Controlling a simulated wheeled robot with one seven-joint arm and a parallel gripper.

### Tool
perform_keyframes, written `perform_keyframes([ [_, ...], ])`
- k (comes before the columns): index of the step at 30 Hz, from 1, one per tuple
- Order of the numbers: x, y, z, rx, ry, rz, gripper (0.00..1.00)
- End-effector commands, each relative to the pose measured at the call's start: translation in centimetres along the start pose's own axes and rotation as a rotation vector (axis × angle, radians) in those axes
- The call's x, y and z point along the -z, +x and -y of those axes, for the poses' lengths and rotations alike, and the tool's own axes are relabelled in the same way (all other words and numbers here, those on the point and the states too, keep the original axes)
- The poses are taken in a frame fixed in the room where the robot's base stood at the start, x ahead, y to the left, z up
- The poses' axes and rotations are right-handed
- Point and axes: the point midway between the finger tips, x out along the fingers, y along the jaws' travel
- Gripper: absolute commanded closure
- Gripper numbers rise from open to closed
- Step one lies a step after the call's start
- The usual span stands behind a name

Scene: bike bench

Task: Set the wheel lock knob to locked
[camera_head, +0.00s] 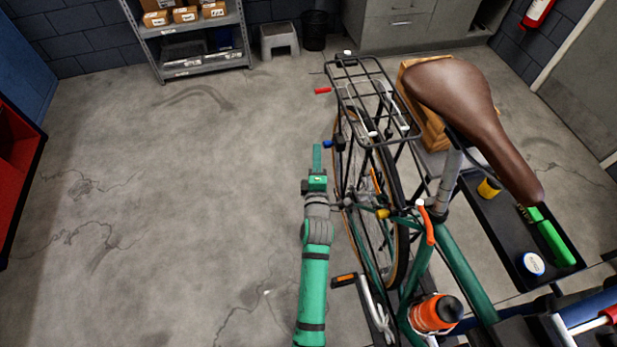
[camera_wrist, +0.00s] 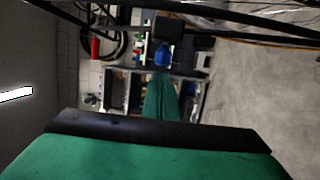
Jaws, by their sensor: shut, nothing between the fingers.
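The bicycle's rear wheel (camera_head: 394,255) stands beneath a black rack. A blue knob (camera_head: 328,144) sits at the wheel's left side, close to the rack; a blue piece (camera_wrist: 162,55) also shows just past the fingers in the wrist view. A red-ended part (camera_head: 322,91) sticks out left, farther back, and a yellow knob (camera_head: 382,213) is lower near the frame. No label shows which is the wheel lock knob, nor its setting. My gripper (camera_head: 317,148) is shut and empty, just left of the blue knob. The wrist view shows its green fingers (camera_wrist: 162,100) together; contact is unclear.
The brown saddle (camera_head: 460,90) and the green frame (camera_head: 465,265) are to the right. A black tray (camera_head: 510,255) holds a green-handled brush and small containers. An orange bottle (camera_head: 436,313) is at lower right. The concrete floor to the left is free.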

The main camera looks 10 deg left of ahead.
Motion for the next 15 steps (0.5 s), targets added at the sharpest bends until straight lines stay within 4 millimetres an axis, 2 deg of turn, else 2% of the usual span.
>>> perform_keyframes([
  [6,1.9,-0.7,0.1,0.002,0.001,0.001,1.0],
  [15,1.8,-6.5,0.2,0.004,0.001,0.002,1.0],
])
